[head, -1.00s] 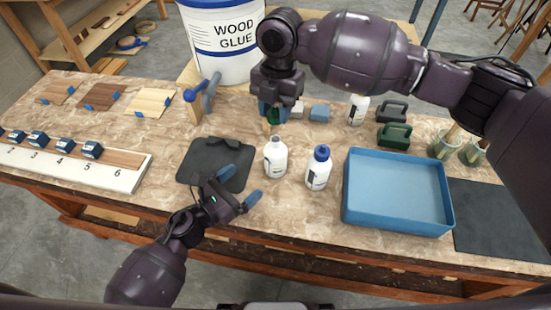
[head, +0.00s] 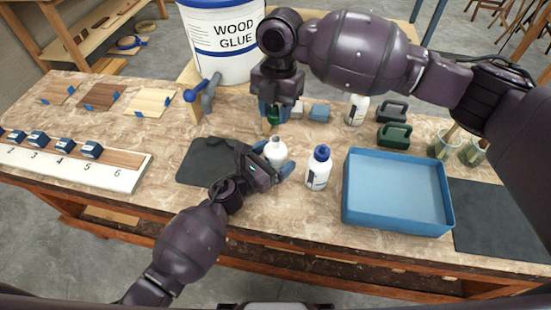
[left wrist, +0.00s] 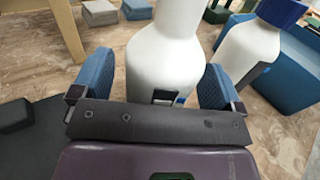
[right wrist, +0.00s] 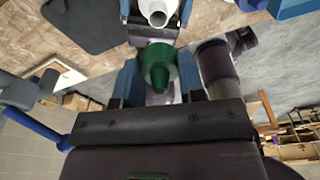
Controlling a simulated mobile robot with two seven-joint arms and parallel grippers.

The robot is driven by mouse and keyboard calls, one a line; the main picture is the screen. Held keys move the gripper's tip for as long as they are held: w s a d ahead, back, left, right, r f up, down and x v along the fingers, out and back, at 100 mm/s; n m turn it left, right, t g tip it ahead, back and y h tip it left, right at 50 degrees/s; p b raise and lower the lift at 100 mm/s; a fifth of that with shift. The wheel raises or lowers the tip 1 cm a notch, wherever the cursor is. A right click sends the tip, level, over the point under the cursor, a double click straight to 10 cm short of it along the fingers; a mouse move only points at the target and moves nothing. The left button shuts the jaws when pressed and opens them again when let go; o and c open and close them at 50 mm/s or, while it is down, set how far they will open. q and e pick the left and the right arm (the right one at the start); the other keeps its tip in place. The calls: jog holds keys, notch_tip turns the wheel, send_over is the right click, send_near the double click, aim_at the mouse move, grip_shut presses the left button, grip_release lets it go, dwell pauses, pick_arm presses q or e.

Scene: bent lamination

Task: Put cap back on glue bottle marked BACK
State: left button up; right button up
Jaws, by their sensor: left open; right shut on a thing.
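An uncapped white glue bottle (head: 276,151) stands upright on the bench; its label cannot be read. In the right wrist view the bottle's open neck (right wrist: 157,14) shows beyond the cap.
A white bottle with a blue cap (head: 319,168) stands just right of the uncapped one. Right of it is a blue tray (head: 398,222). A dark mat (head: 197,166) lies to the left.

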aim_at(275, 139)
pick_arm(q)
jog(key=c, duration=1.3)
jog(key=shift+c, duration=0.2)
pick_arm(e)
jog(key=shift+f, duration=2.5)
jog(key=shift+f, duration=0.15)
jog(key=shift+f, duration=0.75)
jog(key=shift+f, duration=0.55)
